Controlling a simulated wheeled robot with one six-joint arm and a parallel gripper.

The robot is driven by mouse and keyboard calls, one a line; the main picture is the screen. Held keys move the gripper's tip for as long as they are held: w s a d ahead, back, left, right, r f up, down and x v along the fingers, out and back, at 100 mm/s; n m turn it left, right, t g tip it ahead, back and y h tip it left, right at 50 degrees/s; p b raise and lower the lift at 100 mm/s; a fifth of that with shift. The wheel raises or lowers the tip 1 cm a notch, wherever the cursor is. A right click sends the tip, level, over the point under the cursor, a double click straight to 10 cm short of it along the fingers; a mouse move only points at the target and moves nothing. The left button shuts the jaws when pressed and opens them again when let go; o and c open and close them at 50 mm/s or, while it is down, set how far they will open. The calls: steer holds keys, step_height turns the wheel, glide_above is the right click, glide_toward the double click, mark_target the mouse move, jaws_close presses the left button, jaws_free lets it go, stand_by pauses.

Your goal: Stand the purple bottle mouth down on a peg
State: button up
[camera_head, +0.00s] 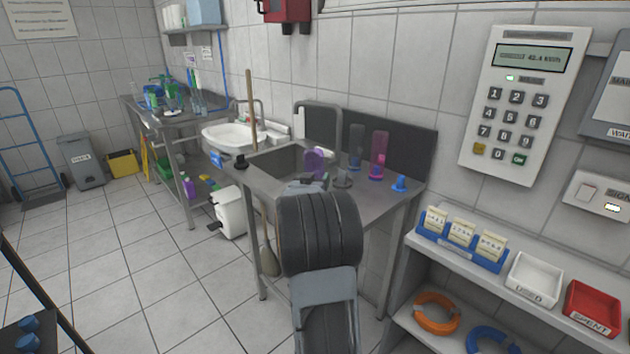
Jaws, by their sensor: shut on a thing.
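The purple bottle (314,161) shows just above the end of my arm, over the steel sink bench. My gripper (316,183) is shut on it; the fingers and the bottle's lower part are largely hidden behind my own arm. Which way its mouth points I cannot tell. To its right on the bench top are a bare blue peg (400,184) and a small grey peg or stand (343,178). A pink bottle (379,152) and a dark bluish bottle (356,146) stand upright behind them.
The sink basin (277,160) lies left of the bottle, with a tall tap (318,106) behind. A dark backsplash (412,150) bounds the bench. A shelf (480,268) with trays stands at right. Another purple bottle (188,188) is by the left table.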

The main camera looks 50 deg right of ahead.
steer(key=shift+f, duration=0.3)
steer(key=o, duration=1.2)
steer(key=shift+f, duration=0.1)
steer(key=shift+s, duration=0.1)
steer(key=shift+v, duration=4.85)
